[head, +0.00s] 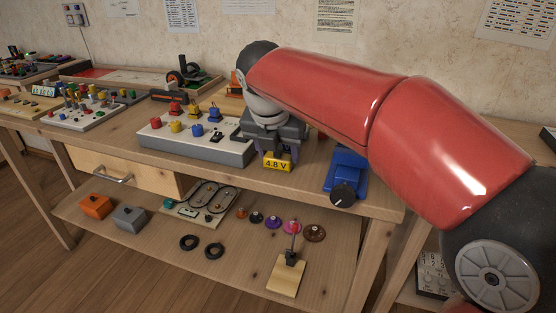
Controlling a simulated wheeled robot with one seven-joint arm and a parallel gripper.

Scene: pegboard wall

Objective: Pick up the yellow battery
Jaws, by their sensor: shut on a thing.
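The yellow battery (277,164) is a small block marked "4.8 V", near the front edge of the table in the head view. My gripper (276,152) points down from above and is shut on the battery, with a finger showing on each side of it. The battery's upper part is hidden by the gripper. I cannot tell whether the battery touches the tabletop or hangs just above it.
A grey-white box (200,145) with coloured knobs stands just left of my gripper. A blue device with a black dial (345,175) stands to the right. The lower shelf (225,225) holds rings, coloured discs and small blocks. The table's front edge is close.

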